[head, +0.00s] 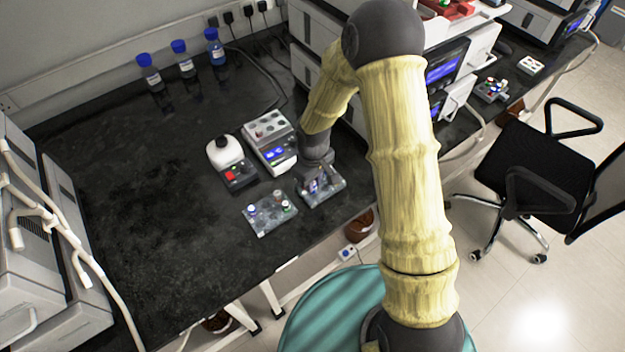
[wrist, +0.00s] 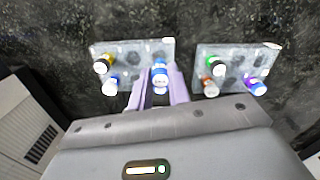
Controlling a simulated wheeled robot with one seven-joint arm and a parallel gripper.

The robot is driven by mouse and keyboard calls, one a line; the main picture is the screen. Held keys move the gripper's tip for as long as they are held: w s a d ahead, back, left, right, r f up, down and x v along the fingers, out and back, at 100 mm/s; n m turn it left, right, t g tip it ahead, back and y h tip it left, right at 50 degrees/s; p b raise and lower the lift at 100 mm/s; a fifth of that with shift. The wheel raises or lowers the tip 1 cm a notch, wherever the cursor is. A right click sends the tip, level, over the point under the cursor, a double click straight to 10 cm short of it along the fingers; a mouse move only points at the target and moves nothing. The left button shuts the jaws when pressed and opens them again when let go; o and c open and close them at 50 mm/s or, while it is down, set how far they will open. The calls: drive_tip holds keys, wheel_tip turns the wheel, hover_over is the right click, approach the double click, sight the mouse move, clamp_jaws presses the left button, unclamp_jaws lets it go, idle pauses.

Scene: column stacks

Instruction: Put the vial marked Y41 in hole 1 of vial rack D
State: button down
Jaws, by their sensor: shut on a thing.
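My gripper (wrist: 159,82) is shut on a blue-capped vial (wrist: 159,72) with a white label, between its two lilac fingers. The vial is over or in a grey rack (wrist: 130,47); I cannot tell how deep it sits. This rack also carries a yellow-capped vial (wrist: 103,64) and a blue-and-white vial (wrist: 111,84). A second grey rack (wrist: 235,50) carries green-capped (wrist: 212,64), orange-brown (wrist: 209,86) and purple-capped (wrist: 256,86) vials. In the head view my gripper (head: 318,184) is at the right rack (head: 334,193), beside the other rack (head: 262,226). The vial marks and rack letters are unreadable.
Behind the racks stand a white-topped device (head: 237,175) and a grey instrument (head: 270,142) with a blue screen. Blue-capped bottles (head: 185,62) stand at the back wall. The dark bench (head: 130,190) is clear to the left. An office chair (head: 535,165) stands right.

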drive_tip(key=shift+f+b, duration=0.3)
drive_tip(key=shift+f, duration=0.35)
drive_tip(key=shift+f+b, duration=0.55)
drive_tip(key=shift+f, duration=0.5)
idle(1.6)
drive_tip(key=c, duration=0.9)
unclamp_jaws()
drive_tip(key=shift+d, duration=0.1)
drive_tip(key=shift+r, duration=0.1)
